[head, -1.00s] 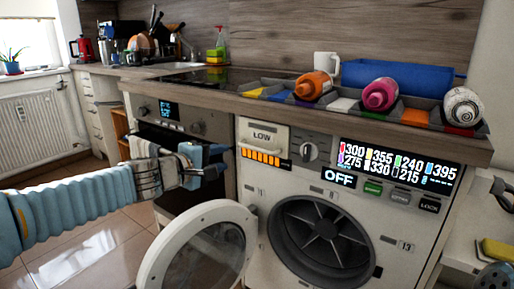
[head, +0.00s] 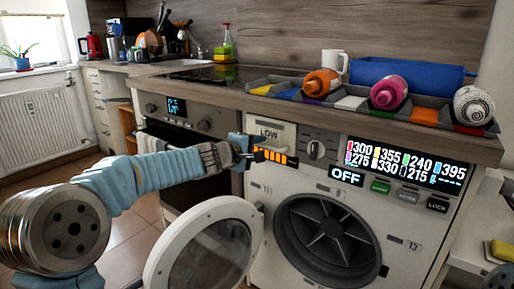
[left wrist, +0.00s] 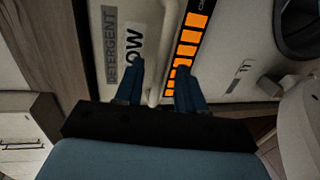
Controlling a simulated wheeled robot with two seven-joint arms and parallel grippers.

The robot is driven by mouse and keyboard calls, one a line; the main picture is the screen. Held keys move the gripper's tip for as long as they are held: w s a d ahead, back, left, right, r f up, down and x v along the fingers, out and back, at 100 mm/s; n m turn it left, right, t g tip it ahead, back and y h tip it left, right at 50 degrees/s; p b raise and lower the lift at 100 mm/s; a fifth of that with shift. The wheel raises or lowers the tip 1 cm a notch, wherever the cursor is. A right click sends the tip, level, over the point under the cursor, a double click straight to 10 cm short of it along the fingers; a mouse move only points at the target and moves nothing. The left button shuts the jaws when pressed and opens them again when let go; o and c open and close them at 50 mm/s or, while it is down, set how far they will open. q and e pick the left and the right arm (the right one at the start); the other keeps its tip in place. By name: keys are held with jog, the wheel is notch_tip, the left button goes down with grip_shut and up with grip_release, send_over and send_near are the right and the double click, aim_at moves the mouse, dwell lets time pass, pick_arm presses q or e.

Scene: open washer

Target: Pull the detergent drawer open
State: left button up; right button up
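The detergent drawer (head: 278,132) is a pale panel at the washer's upper left, marked LOW, and looks flush with the front. In the left wrist view its front (left wrist: 115,15) reads DETERGENT. Its pale bar handle (left wrist: 156,82) runs between the two blue fingers of my left gripper (left wrist: 157,88). The fingers are apart, one on each side of the handle, with gaps visible. In the head view my left gripper (head: 245,150) is at the drawer's left side and hides part of the handle. My right gripper is not in view.
The round washer door (head: 208,245) stands open below my left arm. The countertop (head: 400,137) overhangs the drawer and carries a tray with several bottles. The oven (head: 190,130) is left of the washer. Orange bars (head: 275,157) lie beside the handle.

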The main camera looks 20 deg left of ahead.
pick_arm(q)
jog(key=shift+c, duration=0.3)
grip_shut()
jog(key=f+b+v, duration=0.2)
jog(key=b+v, duration=0.1)
jog(key=v, duration=0.9)
jog(key=shift+s+f, duration=0.3)
jog(key=shift+s, duration=0.05)
jog(key=shift+a, duration=0.1)
jog(key=shift+o, duration=0.3)
grip_release()
